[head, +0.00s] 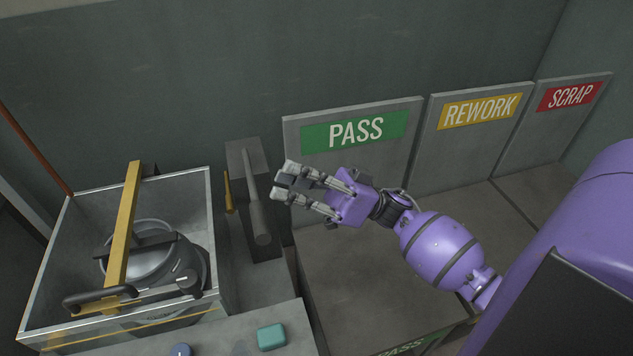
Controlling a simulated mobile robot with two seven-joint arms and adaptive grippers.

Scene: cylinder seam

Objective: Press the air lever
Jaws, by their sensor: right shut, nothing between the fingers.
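A long grey lever (256,210) with a rounded end slopes down the front of a dark grey upright block (243,158), just right of the clear-walled tank. I take it to be the air lever; no label on it shows. My right gripper (284,181) reaches in from the right and is shut with nothing held. Its fingertips point left and appear just right of the lever in the picture. I cannot tell whether they touch it or are above it. My left gripper is out of view.
The tank (211,240) holds a round grey metal part (148,262) under a yellow bar (123,225). A small yellow handle (228,191) sits between tank and block. PASS (355,131), REWORK (480,111) and SCRAP (571,96) panels stand behind. A teal button (271,337) is in front.

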